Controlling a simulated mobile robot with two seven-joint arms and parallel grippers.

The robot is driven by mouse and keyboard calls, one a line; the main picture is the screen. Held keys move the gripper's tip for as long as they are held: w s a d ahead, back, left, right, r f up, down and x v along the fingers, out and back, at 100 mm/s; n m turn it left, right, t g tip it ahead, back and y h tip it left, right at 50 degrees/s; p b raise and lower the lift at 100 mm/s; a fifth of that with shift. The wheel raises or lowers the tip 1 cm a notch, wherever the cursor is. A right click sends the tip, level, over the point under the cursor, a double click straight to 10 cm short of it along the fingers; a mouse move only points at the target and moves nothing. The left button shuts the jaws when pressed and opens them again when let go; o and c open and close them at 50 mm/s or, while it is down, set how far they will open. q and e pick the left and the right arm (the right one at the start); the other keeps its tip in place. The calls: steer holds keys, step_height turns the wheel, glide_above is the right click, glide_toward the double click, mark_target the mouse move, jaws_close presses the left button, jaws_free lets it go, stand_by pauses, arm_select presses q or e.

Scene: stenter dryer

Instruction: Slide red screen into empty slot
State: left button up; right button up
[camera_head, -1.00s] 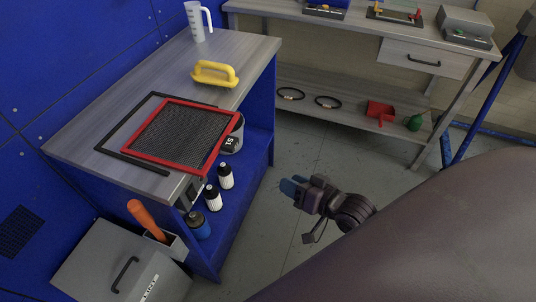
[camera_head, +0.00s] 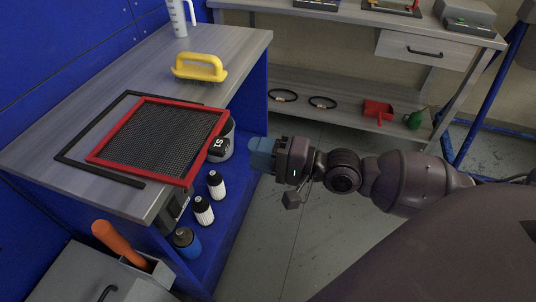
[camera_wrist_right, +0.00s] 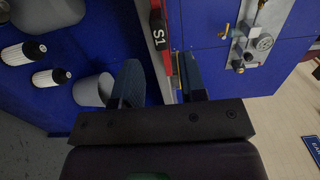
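The red screen (camera_head: 165,134), a red frame with dark mesh, lies flat on the bench top, partly over a black frame (camera_head: 70,157). Its near right corner reaches past the bench edge. My right gripper (camera_head: 262,153) is to the right of the screen, apart from it, with blue fingers pointing at it. In the wrist view the right gripper (camera_wrist_right: 160,85) has its two fingers apart and nothing clamped. A red edge of the screen (camera_wrist_right: 172,68) shows beyond, between the fingertips. My left gripper and the empty slot are not in view.
White bottles (camera_head: 203,210) stand on the shelf below. Floor to the right is clear.

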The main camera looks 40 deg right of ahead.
mark_target(227, 148)
steer(key=x, duration=0.6)
steer(key=shift+a, duration=0.1)
steer(key=shift+w+a, duration=0.4)
steer(key=shift+w, duration=0.2)
steer(key=shift+w+a+f, duration=0.1)
steer(key=shift+w+a, duration=0.15)
steer(key=shift+w, duration=0.05)
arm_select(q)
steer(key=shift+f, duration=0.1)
arm_select(e)
jaws_close()
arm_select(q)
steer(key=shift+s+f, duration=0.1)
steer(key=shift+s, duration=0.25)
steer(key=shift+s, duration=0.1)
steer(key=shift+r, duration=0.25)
arm_select(e)
steer(key=shift+r, duration=0.35)
